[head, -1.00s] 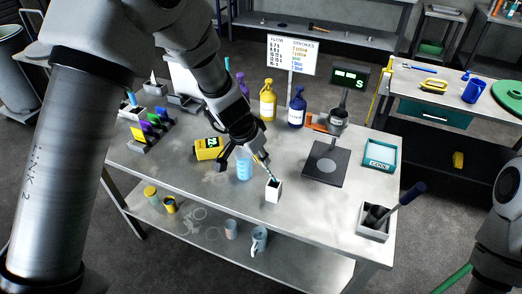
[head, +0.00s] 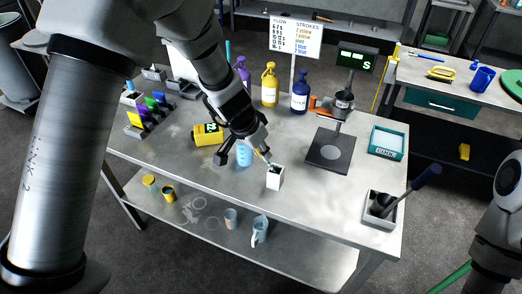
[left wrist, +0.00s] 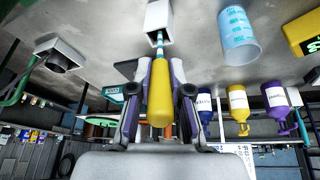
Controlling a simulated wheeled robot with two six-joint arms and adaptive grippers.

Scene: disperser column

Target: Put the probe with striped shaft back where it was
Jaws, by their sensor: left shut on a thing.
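The probe has a yellow handle (left wrist: 161,95) and a short shaft banded light and dark (left wrist: 160,42). My left gripper (head: 263,152) is shut on the handle; its fingers stand on both sides of it in the left wrist view. The white square holder (head: 275,179) stands on the table just below the gripper. In the left wrist view the holder (left wrist: 158,14) has its dark opening facing the probe, and the shaft reaches into that opening. The shaft's tip is hidden, so I cannot tell how deep it sits. My right gripper is out of view.
A blue graduated beaker (head: 244,153) stands close left of the holder, with a yellow meter (head: 207,134) beyond it. A dark plate (head: 330,149) lies to the right. A white box with a dark-handled tool (head: 381,208) stands at the right front. The table in front is clear.

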